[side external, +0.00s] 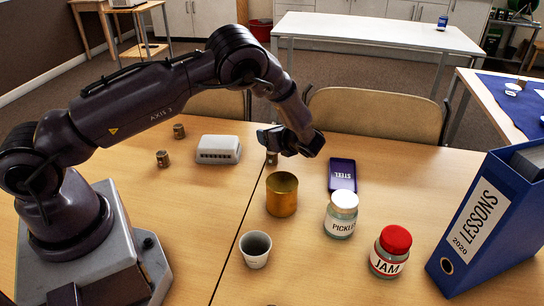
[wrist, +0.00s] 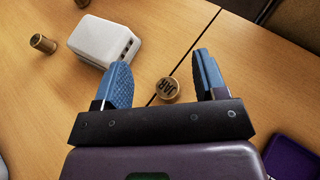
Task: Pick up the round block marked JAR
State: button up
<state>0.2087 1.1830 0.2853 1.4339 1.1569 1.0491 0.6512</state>
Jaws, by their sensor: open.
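In the wrist view a small round brown block (wrist: 168,89) shows dark lettering on its top that reads like JAR turned over. It stands on the wooden table by the seam, between the blue fingertips of my gripper (wrist: 160,68) but apart from both. My gripper is open and empty. In the side view my gripper (side external: 292,146) is over the table near the seam. The marked block (side external: 272,158) shows partly below it, the rest hidden by the gripper.
A white box (side external: 218,149) stands just left of the marked block. A brass cylinder (side external: 282,194), a grey cup (side external: 255,249), a pickles jar (side external: 341,216), a jam jar (side external: 390,252) and a dark blue STEEL item (side external: 342,174) lie nearer or right. A blue binder (side external: 485,220) stands far right.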

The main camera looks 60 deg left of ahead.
aim_at(272, 156)
notch_tip(272, 156, down, 6)
jog(key=shift+r, duration=0.2)
jog(key=shift+a+f, duration=0.8)
jog(key=shift+a, duration=0.05)
jog(key=shift+a+f, duration=0.2)
jog(key=shift+a, duration=0.35)
jog(key=c, duration=1)
jog(key=shift+r, duration=0.1)
